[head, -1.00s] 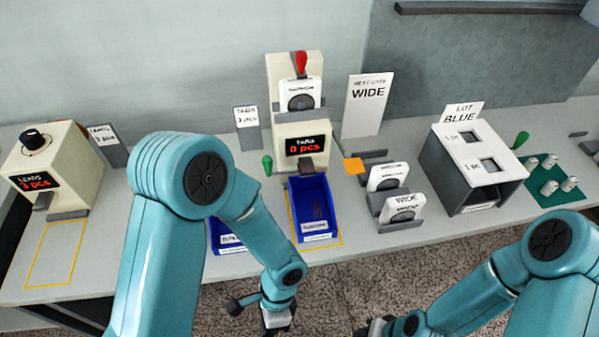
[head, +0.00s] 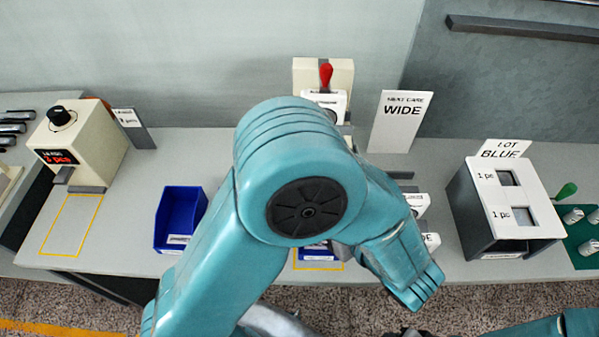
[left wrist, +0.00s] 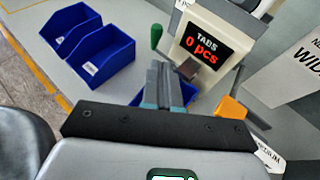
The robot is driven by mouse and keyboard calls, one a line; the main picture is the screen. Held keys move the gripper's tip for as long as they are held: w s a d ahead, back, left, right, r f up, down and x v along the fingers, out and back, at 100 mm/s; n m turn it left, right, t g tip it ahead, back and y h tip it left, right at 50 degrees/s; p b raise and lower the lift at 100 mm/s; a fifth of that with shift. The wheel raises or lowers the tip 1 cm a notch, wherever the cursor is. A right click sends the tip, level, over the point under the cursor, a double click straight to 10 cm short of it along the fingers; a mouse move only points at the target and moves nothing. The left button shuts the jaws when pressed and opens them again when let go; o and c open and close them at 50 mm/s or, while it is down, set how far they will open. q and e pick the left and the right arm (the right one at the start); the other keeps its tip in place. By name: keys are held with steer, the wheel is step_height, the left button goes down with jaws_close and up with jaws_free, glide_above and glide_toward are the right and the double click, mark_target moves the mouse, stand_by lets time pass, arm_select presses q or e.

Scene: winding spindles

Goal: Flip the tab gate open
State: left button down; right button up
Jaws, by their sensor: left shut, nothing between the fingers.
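The tabs dispenser reads "TABS 0 pcs" in the left wrist view (left wrist: 207,45). In the head view only its top part (head: 338,70) shows, above my left arm. An orange flap (left wrist: 228,110) sits beside the dispenser, to the right of my fingers. A green knob (left wrist: 156,36) stands at the dispenser's other side. I cannot tell from the frames which part is the gate. My left gripper (left wrist: 166,86) is shut and empty, pointing at the area below the display and apart from the flap in the picture. In the head view my arm hides it.
A blue bin (left wrist: 134,93) lies behind my fingers. Two more blue bins (left wrist: 103,55) stand to the left. The "WIDE" sign (head: 402,120), white carriers (head: 418,203) and the "LOT BLUE" box (head: 470,210) are to the right. A leads dispenser (head: 85,140) stands at left.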

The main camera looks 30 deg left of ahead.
arm_select(q)
steer(key=shift+s+a, duration=0.25)
steer(key=shift+a, duration=0.1)
steer(key=p+x, duration=0.2)
steer(key=x, duration=1.1)
steer(key=shift+a+f+p, duration=0.2)
steer(key=shift+f+p, duration=0.1)
steer(key=shift+p, duration=0.05)
steer(key=shift+w, duration=0.1)
